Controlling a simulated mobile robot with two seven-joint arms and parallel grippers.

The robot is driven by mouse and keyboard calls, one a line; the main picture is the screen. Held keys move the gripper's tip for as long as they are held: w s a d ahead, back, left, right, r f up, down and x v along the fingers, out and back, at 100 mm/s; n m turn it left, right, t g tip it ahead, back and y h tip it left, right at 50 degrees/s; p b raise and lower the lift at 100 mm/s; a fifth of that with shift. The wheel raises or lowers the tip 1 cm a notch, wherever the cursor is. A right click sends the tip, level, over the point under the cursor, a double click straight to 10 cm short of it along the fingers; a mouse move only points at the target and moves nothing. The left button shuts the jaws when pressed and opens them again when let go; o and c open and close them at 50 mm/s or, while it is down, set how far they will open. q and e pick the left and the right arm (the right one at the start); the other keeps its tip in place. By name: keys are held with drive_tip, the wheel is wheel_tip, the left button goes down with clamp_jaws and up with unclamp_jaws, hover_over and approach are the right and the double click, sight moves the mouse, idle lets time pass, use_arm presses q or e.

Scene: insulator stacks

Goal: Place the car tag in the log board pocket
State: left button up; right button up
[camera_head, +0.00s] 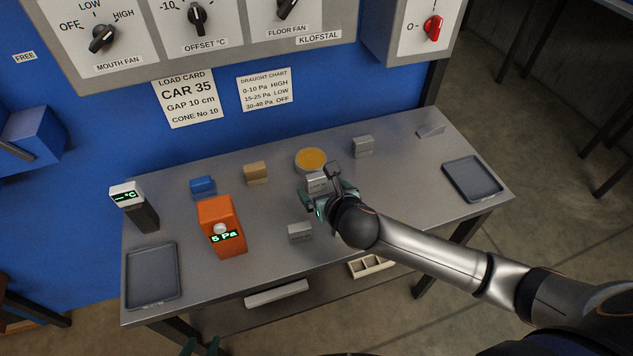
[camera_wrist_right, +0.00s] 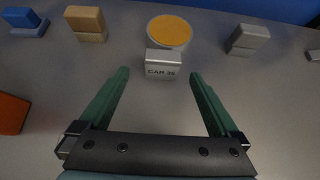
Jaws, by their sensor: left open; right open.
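A grey block tag (camera_wrist_right: 162,64) stands on the bench ahead of my right gripper. Its label seems to read CAR 36, though the last digit is small. It also shows in the head view (camera_head: 318,183), partly behind the gripper. A second grey tag (camera_head: 300,233) stands nearer the front; its label is too small to read. My right gripper (camera_wrist_right: 158,78) is open and empty, its green fingers spread short of the first tag. My left gripper (camera_head: 200,346) barely shows at the bottom edge, open. I cannot identify the log board pocket for certain; a blue box (camera_head: 38,132) is at the far left.
An orange meter (camera_head: 221,226) reading 5 Pa, a thermometer (camera_head: 135,205), a blue block (camera_head: 203,186), a tan block (camera_head: 256,173) and a yellow-topped disc (camera_head: 311,160) stand around. Dark trays lie at the left (camera_head: 152,275) and right (camera_head: 472,178). A load card (camera_head: 187,98) reads CAR 35.

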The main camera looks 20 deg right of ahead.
sight(318, 181)
drive_tip(key=shift+b+x, duration=0.35)
drive_tip(key=shift+x, duration=2.3)
drive_tip(key=shift+w+d+r, duration=0.1)
drive_tip(key=shift+d+r, duration=0.05)
drive_tip(key=shift+r, duration=0.05)
drive_tip(key=c, duration=1.5)
clamp_jaws()
drive_tip(key=shift+r, duration=0.15)
